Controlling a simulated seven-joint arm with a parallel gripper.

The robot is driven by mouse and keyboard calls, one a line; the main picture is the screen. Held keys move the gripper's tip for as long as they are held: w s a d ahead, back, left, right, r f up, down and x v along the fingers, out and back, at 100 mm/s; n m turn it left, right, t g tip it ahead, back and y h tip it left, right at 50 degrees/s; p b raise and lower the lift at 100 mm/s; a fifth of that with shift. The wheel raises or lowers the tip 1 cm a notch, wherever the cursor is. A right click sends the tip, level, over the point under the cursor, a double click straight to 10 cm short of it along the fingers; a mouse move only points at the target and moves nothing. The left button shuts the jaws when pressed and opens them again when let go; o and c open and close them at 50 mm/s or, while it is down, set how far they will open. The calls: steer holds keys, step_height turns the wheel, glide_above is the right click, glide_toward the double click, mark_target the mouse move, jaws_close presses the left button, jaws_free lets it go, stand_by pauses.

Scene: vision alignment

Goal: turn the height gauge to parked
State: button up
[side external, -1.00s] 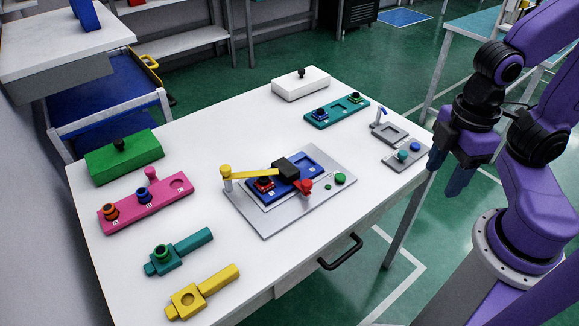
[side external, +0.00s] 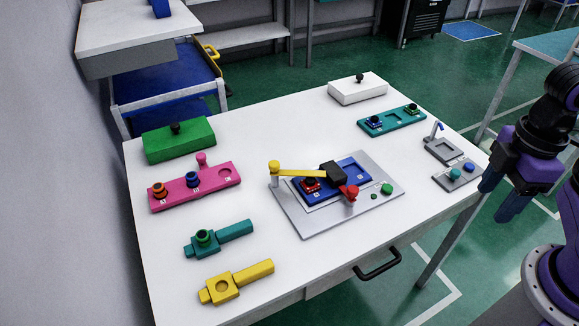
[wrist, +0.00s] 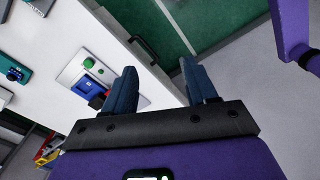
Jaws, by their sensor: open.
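A yellow bar (side external: 300,173) on a yellow post, with a black block (side external: 332,175) at its end, looks like the height gauge. It reaches over the blue plate (side external: 347,171) on a grey base (side external: 300,224). A red knob (side external: 349,191) stands at the blue plate's front edge. My gripper (side external: 497,200) is open and empty, off the table's right edge and apart from the gauge. In the wrist view its two fingers (wrist: 161,85) are spread. The grey base (wrist: 72,72) and the black block (wrist: 97,101) show left of them there; the gauge is mostly hidden.
A pink tray (side external: 219,188), a green box (side external: 190,143), and teal (side external: 236,230) and yellow (side external: 254,274) holders stand on the left. A white box (side external: 350,93), teal tray (side external: 392,121) and grey panels (side external: 440,151) stand at the back and right. The front-right tabletop is clear.

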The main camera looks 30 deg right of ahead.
steer(key=w+a+r+m, duration=0.1)
steer(key=w+a+r, duration=0.2)
steer(key=w+a, duration=0.75)
steer(key=m, duration=0.5)
glide_above(274, 163)
step_height(274, 163, down, 2)
steer(key=f, duration=0.1)
step_height(274, 163, down, 17)
steer(key=shift+r, duration=0.2)
jaws_close()
